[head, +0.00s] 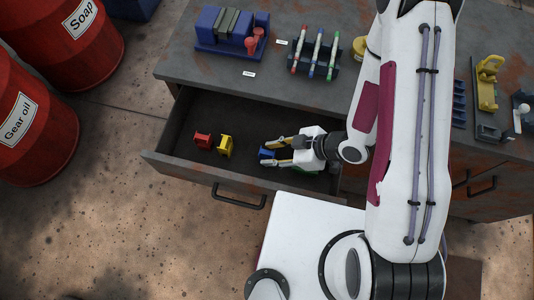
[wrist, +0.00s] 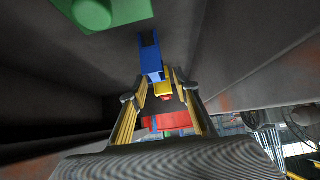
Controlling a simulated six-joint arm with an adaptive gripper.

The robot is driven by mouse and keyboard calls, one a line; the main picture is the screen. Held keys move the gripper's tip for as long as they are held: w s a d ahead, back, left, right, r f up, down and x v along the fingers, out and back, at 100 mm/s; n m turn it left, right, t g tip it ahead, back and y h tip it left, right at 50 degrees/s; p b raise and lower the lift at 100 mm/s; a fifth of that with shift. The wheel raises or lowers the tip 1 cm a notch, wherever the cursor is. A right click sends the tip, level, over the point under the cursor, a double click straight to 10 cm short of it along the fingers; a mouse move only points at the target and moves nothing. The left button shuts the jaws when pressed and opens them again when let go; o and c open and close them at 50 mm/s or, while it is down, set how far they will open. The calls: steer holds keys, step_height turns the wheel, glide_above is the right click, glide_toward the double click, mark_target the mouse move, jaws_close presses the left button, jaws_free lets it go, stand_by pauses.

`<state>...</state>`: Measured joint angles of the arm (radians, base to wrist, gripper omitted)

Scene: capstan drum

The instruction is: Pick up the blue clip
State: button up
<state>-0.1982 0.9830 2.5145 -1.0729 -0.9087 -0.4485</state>
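The blue clip (head: 267,153) lies in the open drawer, at the tips of my gripper (head: 272,152). My gripper reaches in from the right, with its two fingers spread and a gap between them. In the wrist view, the blue clip (wrist: 150,58) shows at the fingertips of my gripper (wrist: 161,82), nearer the left finger. I cannot tell whether a finger touches it. The gripper looks empty.
A yellow clip (head: 225,146) and a red clip (head: 203,140) lie left in the drawer (head: 185,160). A green piece (wrist: 108,10) lies close by, mostly hidden under my gripper in the head view. The drawer walls surround my gripper. A pen rack (head: 315,62) stands on the bench.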

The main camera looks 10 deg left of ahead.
steer(key=shift+x, duration=1.3)
steer(key=shift+a+f, duration=0.1)
steer(key=shift+f, duration=0.05)
steer(key=shift+w+x, duration=0.2)
steer(key=shift+x, duration=1)
steer(key=shift+w+x, duration=0.2)
steer(key=shift+x, duration=1)
steer(key=shift+f, duration=0.1)
steer(key=c, duration=0.8)
